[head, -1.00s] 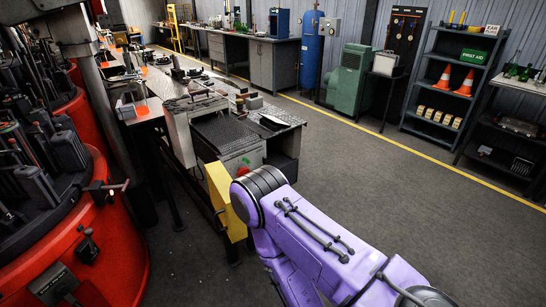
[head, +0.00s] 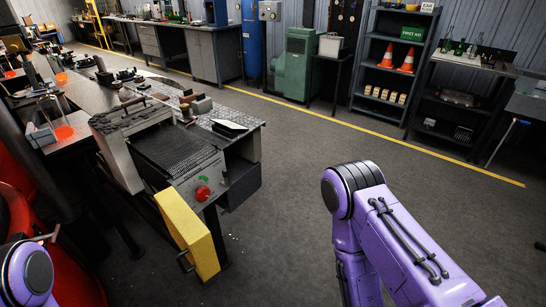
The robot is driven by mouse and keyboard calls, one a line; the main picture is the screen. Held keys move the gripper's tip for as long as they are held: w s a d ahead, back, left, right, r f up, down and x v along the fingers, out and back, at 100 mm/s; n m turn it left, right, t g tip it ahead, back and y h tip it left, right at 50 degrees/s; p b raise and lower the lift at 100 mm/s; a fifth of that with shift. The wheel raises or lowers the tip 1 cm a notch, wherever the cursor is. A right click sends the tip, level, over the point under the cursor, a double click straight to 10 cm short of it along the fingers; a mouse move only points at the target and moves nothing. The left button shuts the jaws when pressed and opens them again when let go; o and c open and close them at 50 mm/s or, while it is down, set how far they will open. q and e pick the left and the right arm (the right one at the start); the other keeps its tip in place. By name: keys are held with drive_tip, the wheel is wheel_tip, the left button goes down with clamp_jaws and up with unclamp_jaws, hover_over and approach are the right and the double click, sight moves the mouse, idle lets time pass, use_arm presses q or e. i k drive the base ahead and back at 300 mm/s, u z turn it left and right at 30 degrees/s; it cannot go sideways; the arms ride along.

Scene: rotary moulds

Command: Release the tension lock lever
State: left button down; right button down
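I cannot make out for certain which part is the tension lock lever. A small dark handle (head: 42,238) juts out beside the red rotary machine (head: 50,262) at the lower left, partly hidden by my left arm. A part of my purple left arm shows in the bottom left corner. My purple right arm stands at the lower right over bare floor, away from the machine and bench. Neither gripper is in view.
A bench machine (head: 180,155) with a red knob and a yellow box (head: 188,236) on its front stands right of the rotary machine. Benches, a green cabinet (head: 301,62) and shelves (head: 392,60) line the back. Grey floor (head: 290,165) is open in the middle.

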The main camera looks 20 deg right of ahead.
sight(226, 179)
drive_tip(key=z, duration=0.1)
drive_tip(key=i, duration=1.2)
drive_tip(key=u, duration=0.55)
